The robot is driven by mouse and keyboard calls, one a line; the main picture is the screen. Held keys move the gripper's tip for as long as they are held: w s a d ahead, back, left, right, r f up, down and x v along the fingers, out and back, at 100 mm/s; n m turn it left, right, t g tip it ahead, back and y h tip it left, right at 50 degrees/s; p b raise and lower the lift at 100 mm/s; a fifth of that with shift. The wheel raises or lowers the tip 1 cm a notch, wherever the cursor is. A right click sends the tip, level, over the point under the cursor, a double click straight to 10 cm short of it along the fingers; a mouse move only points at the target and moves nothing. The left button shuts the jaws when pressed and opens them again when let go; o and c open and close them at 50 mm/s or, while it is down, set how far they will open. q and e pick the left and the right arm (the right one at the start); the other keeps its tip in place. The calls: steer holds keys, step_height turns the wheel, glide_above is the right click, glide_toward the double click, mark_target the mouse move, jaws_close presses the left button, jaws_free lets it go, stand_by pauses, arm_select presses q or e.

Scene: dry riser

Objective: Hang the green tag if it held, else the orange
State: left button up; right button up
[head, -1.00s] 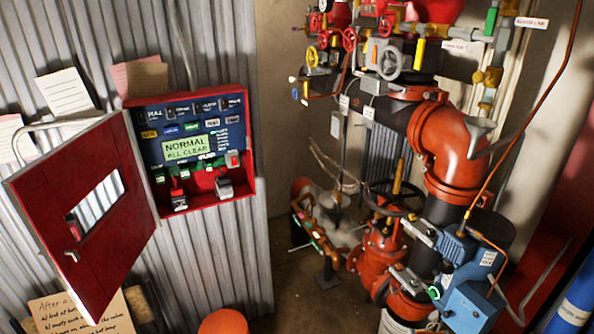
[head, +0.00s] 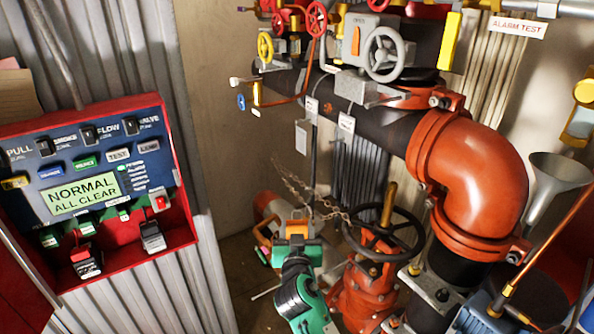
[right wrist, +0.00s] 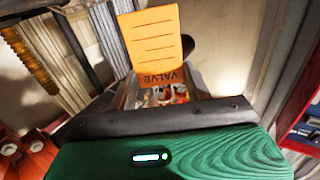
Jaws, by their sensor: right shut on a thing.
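My right gripper (head: 297,250) reaches up from the bottom middle of the head view, in front of the lower pipework. It is shut on an orange tag (right wrist: 156,45) marked VALVE, whose lettering is upside down in the right wrist view. The tag also shows as a small orange patch (head: 297,229) in the head view. The alarm panel (head: 80,180) at the left has a lit display (head: 82,196) reading NORMAL ALL CLEAR. I cannot pick out a loose green tag. My left gripper is not in view.
A red valve (head: 362,290) with a dark handwheel (head: 385,228) and a chain (head: 305,190) stands right of my gripper. A large orange pipe elbow (head: 470,180) is further right. A grey handwheel (head: 388,53) and a sign reading ALARM TEST (head: 517,27) are above.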

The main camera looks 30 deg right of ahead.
mark_target(299, 211)
steer(key=w+d+r+m+g+h, duration=0.1)
steer(key=w+d+r+m+h+b, duration=0.1)
steer(key=w+h, duration=0.1)
steer(key=shift+w+d+r+g, duration=0.2)
steer(key=shift+w+g, duration=0.05)
steer(key=shift+g, duration=0.15)
steer(key=w+d+r+m+g+h+b, duration=0.2)
steer(key=r+m+g+h, duration=0.15)
steer(key=r, duration=0.25)
steer(key=w+d+r+m+g+h+b, duration=0.1)
steer(key=w+r+m+g+h+b, duration=0.15)
steer(key=r+g, duration=0.3)
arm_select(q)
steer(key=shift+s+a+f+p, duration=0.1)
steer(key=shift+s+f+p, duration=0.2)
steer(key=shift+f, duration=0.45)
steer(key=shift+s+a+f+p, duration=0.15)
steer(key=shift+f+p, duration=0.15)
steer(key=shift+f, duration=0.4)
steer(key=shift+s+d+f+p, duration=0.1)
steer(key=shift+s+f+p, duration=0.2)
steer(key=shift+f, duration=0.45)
arm_select(e)
steer(key=w+d+f, duration=0.1)
steer(key=d, duration=0.8)
steer(key=shift+d+f+m+t, duration=0.25)
steer(key=shift+f+m+t, duration=0.05)
steer(key=shift+t, duration=0.1)
